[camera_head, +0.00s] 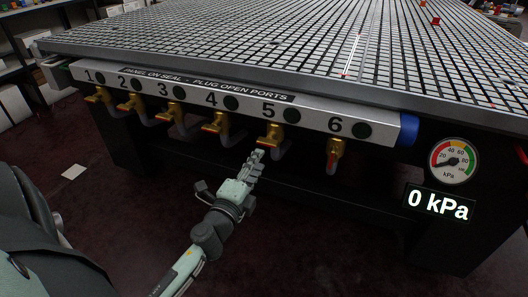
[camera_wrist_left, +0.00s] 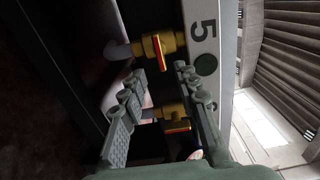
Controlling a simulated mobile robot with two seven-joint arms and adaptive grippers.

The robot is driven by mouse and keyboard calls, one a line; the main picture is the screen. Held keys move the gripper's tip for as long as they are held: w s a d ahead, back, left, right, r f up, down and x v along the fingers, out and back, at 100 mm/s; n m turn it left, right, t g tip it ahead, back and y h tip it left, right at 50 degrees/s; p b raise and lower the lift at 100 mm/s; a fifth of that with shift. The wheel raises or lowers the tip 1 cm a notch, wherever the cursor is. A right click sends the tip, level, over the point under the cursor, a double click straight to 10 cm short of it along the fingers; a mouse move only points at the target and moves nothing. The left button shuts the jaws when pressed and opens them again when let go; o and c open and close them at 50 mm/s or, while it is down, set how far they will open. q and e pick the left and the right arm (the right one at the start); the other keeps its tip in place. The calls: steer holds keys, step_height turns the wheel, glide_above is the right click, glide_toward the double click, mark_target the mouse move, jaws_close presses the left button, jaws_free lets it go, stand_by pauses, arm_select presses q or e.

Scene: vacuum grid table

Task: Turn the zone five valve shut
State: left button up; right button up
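The zone five valve (camera_head: 272,132) is a brass valve with an orange-red lever, below the number 5 on the front panel. Its lever lies across the valve body. My left gripper (camera_head: 256,157) is just below and in front of it. In the left wrist view, this valve (camera_wrist_left: 151,46) sits beyond the open fingertips (camera_wrist_left: 158,72), its red lever (camera_wrist_left: 162,55) just past the gap. Nothing is visibly held, and I cannot tell whether a finger touches the lever. My right gripper is not in view.
The zone six valve (camera_head: 335,149) hangs to the right, its lever pointing down; it also shows between the fingers in the left wrist view (camera_wrist_left: 172,112). The zone four valve (camera_head: 218,123) is to the left. A gauge (camera_head: 453,161) hangs above a display (camera_head: 438,205) reading 0 kPa.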

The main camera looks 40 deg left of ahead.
arm_select(q)
steer(key=shift+v, duration=1.2)
steer(key=s+a+f+n+g+y, duration=0.2)
steer(key=a+f+n+g, duration=0.15)
steer(key=f+n, duration=0.35)
steer(key=s+d+f+n+g+h, duration=0.2)
steer(key=s+d+f+n+g, duration=0.1)
steer(key=s+d+f+g, duration=0.2)
steer(key=s+d+f+n+g+h, duration=0.2)
steer(key=s+d+f+g, duration=0.3)
steer(key=s+f, duration=0.5)
steer(key=shift+d+f+n+g+h+p, duration=0.35)
steer(key=shift+f+n+g, duration=0.2)
steer(key=shift+f+n, duration=0.4)
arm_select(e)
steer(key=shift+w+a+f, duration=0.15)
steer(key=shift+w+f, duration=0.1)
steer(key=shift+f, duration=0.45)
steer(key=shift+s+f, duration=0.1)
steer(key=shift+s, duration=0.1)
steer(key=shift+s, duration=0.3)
